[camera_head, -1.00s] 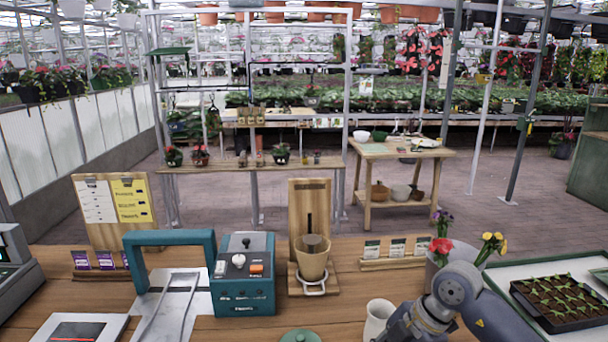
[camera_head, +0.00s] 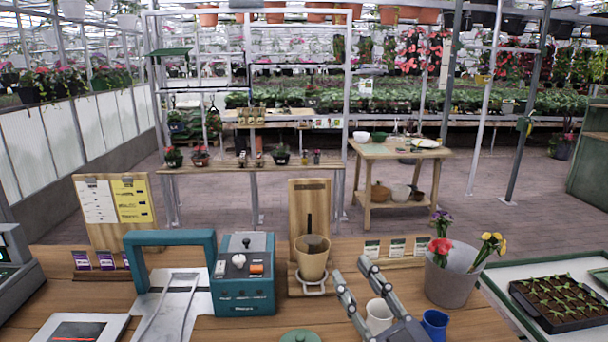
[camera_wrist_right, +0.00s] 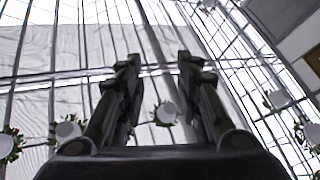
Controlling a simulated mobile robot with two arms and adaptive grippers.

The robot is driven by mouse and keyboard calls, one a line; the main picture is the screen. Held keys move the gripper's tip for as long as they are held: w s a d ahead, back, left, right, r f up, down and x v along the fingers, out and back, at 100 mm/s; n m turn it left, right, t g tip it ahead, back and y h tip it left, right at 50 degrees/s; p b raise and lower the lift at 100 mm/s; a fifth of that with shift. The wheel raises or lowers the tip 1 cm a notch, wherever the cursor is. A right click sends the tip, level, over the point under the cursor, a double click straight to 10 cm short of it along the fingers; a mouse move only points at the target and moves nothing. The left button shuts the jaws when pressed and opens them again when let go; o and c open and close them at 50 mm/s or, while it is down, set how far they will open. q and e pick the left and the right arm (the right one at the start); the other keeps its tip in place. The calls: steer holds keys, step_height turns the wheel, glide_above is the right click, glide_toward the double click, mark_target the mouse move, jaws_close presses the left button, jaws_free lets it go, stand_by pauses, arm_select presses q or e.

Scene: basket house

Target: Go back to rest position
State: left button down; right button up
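My right gripper (camera_head: 350,267) rises from the bottom of the head view above the wooden counter. Its two fingers point up and stand apart, with nothing between them. In the right wrist view the fingers (camera_wrist_right: 159,58) are also spread and empty against the greenhouse roof and hanging white pots. My left gripper is not in view.
A blue cup (camera_head: 435,323) and a grey bucket of flowers (camera_head: 450,284) stand to the right of the gripper. A wooden stand with a tan pot (camera_head: 312,262) and a teal box (camera_head: 243,285) stand to its left. A seedling tray (camera_head: 560,303) lies at far right.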

steer(key=s+d+f+m+g+h, duration=0.2)
steer(key=d+f+m+h, duration=0.4)
steer(key=f, duration=0.3)
steer(key=s+d+f+m+g+h, duration=0.15)
steer(key=d+f+m+h, duration=0.25)
steer(key=d+f+h, duration=0.4)
steer(key=s+a+f+n+g+y, duration=0.1)
steer(key=s+f+g, duration=0.7)
steer(key=s, duration=0.4)
steer(key=s+a+f+n+g+y, duration=0.1)
steer(key=s+f+g, duration=0.4)
steer(key=s+f, duration=0.6)
step_height(320, 180, down, 26)
steer(key=s+g+b, duration=0.1)
steer(key=b, duration=0.1)
steer(key=s+d+f+g+b, duration=0.1)
steer(key=s+d+f, duration=0.1)
steer(key=s+f, duration=1.5)
steer(key=shift+s+d+f, duration=0.15)
steer(key=shift+d+f, duration=0.25)
steer(key=shift+f, duration=0.05)
